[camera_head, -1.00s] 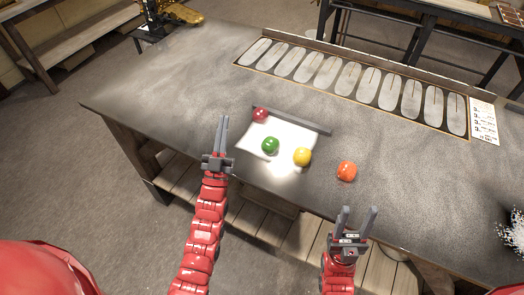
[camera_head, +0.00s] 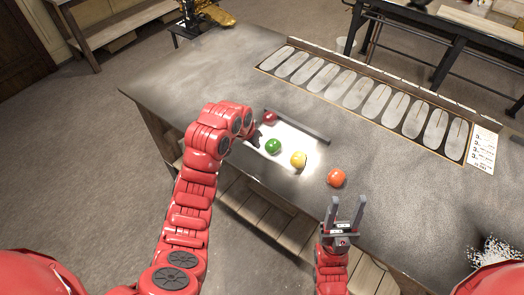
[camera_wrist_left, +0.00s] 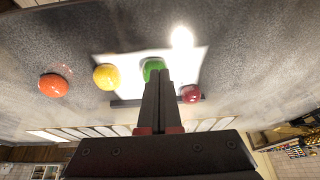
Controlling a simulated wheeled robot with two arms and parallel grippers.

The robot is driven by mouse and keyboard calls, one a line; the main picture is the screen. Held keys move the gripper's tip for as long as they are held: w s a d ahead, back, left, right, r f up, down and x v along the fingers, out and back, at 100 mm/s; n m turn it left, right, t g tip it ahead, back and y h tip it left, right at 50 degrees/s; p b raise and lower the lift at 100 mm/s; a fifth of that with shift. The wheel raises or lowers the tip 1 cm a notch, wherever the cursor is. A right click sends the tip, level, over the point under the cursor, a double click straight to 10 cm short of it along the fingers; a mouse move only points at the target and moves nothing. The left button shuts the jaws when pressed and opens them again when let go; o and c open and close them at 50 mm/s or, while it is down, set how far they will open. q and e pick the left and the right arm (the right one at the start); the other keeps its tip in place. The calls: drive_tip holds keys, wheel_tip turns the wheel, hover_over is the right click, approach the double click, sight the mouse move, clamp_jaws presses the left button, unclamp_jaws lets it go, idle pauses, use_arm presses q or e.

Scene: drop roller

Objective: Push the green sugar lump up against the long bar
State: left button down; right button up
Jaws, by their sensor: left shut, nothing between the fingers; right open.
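The green sugar lump (camera_head: 273,146) is a round green piece on a white sheet (camera_head: 285,136). The long bar (camera_head: 302,129) is a dark straight strip along the sheet's far edge, with a gap of bare sheet between it and the green lump. In the left wrist view the green lump (camera_wrist_left: 153,65) is partly hidden by my shut left gripper (camera_wrist_left: 160,78), whose bar (camera_wrist_left: 124,103) lies beyond. In the head view my left gripper (camera_head: 256,139) is just left of the green lump; contact cannot be told. My right gripper (camera_head: 344,203) is open and empty near the table's front edge.
A red lump (camera_head: 269,118) sits at the bar's left end. A yellow lump (camera_head: 298,160) is right of the green one on the sheet. An orange lump (camera_head: 336,177) lies on bare table further right. A panel of oval slots (camera_head: 362,88) lies at the back.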

use_arm(q)
drive_tip(key=s+r+g, duration=0.1)
drive_tip(key=s, duration=0.2)
drive_tip(key=b, duration=0.7)
approach(267, 156)
drive_tip(key=s+f, duration=0.1)
drive_tip(key=f, duration=0.1)
drive_tip(key=s+a+f, duration=0.1)
drive_tip(key=f, duration=0.1)
drive_tip(key=shift+s+a, duration=0.15)
drive_tip(key=shift+w+d+f+y+p, duration=0.15)
drive_tip(key=shift+f+p, duration=0.05)
drive_tip(key=shift+f, duration=0.4)
drive_tip(key=shift+w+d+f+y+p, duration=0.15)
drive_tip(key=shift+w+d+f, duration=0.05)
drive_tip(key=shift+f, duration=0.35)
drive_tip(key=shift+w+d+r+p, duration=0.45)
drive_tip(key=shift+w+r+p, duration=0.1)
drive_tip(key=shift+w+p, duration=0.2)
drive_tip(key=shift+w+d+f+p, duration=0.25)
drive_tip(key=shift+w+d+p, duration=0.25)
drive_tip(key=shift+w, duration=0.35)
drive_tip(key=shift+d, duration=0.1)
drive_tip(key=shift+w+f, duration=0.1)
